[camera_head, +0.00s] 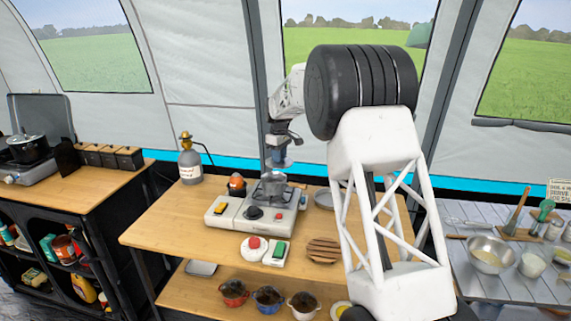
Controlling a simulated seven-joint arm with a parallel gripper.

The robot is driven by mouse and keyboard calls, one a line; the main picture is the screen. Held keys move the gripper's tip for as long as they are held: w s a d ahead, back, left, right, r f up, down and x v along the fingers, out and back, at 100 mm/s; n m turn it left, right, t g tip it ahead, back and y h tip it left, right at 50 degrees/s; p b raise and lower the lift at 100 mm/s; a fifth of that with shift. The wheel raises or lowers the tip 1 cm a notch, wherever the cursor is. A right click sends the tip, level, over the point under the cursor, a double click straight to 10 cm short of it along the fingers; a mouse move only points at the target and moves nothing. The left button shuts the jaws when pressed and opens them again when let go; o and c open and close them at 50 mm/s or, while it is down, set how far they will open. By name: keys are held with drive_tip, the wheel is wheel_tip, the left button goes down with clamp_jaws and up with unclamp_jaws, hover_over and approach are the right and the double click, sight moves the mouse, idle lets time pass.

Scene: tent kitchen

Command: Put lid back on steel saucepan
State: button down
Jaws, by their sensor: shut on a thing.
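A small grey steel saucepan (272,187) sits on the right side of the white two-burner camp stove (226,216) in the middle of the wooden table. My gripper (279,163) points down just above the saucepan. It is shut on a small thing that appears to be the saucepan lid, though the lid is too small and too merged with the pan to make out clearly. I cannot tell whether the lid touches the pan's rim.
An orange item in a dark cup (237,185) stands on the stove's left burner. A gas bottle (190,162) is behind left. A grey dish (323,199) and a slatted wooden trivet (323,249) lie to the right. A black pot (28,149) sits on the left counter.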

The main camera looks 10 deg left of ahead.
sight(274, 164)
drive_tip(key=shift+w+a+r+m, duration=0.15)
drive_tip(key=shift+w+a+r, duration=0.15)
drive_tip(key=shift+w+a, duration=0.4)
drive_tip(key=shift+w+a+r+m, duration=0.15)
drive_tip(key=shift+w+a+r, duration=0.1)
drive_tip(key=shift+w+a, duration=0.4)
drive_tip(key=shift+s+a, duration=0.1)
drive_tip(key=shift+f, duration=0.15)
drive_tip(key=shift+f, duration=3)
drive_tip(key=shift+f, duration=0.2)
idle(0.5)
drive_tip(key=shift+c, duration=2)
unclamp_jaws()
drive_tip(key=shift+r, duration=0.1)
drive_tip(key=shift+r, duration=3.4)
